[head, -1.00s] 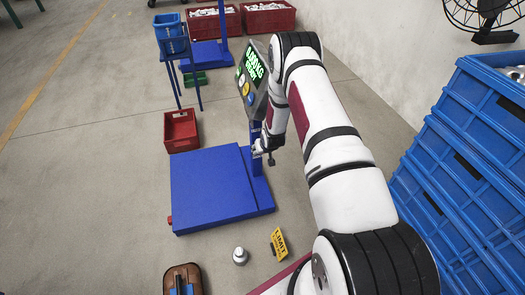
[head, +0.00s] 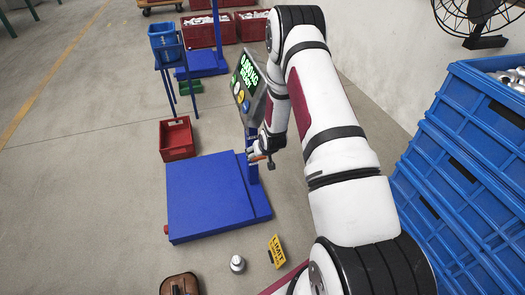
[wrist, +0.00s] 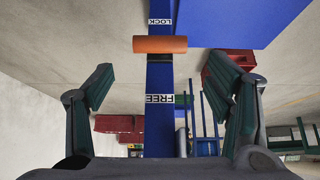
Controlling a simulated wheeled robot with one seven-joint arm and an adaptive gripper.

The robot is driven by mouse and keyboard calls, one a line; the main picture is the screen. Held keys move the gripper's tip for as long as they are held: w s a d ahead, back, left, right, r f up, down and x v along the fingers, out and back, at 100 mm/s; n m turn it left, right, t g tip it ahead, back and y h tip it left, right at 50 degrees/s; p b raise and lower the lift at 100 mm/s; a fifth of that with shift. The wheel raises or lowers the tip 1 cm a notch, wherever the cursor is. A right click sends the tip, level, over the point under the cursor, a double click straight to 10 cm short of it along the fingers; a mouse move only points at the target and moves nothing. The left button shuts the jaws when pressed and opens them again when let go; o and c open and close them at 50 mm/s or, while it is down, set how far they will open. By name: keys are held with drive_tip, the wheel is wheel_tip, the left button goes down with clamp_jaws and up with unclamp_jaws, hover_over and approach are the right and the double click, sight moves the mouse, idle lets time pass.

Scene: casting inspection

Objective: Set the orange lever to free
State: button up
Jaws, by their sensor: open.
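The orange lever (wrist: 160,44) crosses the blue post (wrist: 159,72) in the wrist view. It lies just beside the LOCK label (wrist: 160,21) and well away from the FREE label (wrist: 160,98). My gripper (wrist: 160,88) is open, with one finger on each side of the post and nothing between them. The lever appears beyond the fingertips, apart from them. In the head view my gripper (head: 259,157) is beside the post of the blue platform scale (head: 207,195), with a small bit of orange at its tips. Contact there cannot be told.
The scale's display (head: 248,82) is above my gripper, close to my arm. A red bin (head: 177,139) and a blue bin on a stand (head: 166,38) are to the left. Stacked blue crates (head: 470,170) stand at right. A metal weight (head: 237,263) and yellow LIMIT sign (head: 277,251) are in front.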

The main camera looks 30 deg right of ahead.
drive_tip(key=shift+v, duration=2.35)
drive_tip(key=s+a+r+g, duration=0.1)
drive_tip(key=s+a+r, duration=0.25)
drive_tip(key=r, duration=0.55)
drive_tip(key=s+a+r+n+g, duration=0.1)
drive_tip(key=s+a+r, duration=0.25)
drive_tip(key=r, duration=0.55)
drive_tip(key=s+a+r+g, duration=0.1)
drive_tip(key=s+a+r, duration=0.25)
drive_tip(key=r, duration=0.55)
drive_tip(key=s+a+r+n+g+y, duration=0.1)
drive_tip(key=s+a+r, duration=0.3)
drive_tip(key=s, duration=0.7)
drive_tip(key=s+a+r+g, duration=0.1)
drive_tip(key=s+a+r, duration=0.25)
drive_tip(key=s, duration=0.75)
drive_tip(key=s+a+r+n+g+y, duration=0.1)
drive_tip(key=s+a+r, duration=0.25)
drive_tip(key=s, duration=0.65)
wheel_tip(320, 180, up, 30)
drive_tip(key=t+p, duration=0.3)
drive_tip(key=p, duration=2.5)
drive_tip(key=shift+s+d, duration=0.3)
drive_tip(key=shift+d, duration=0.2)
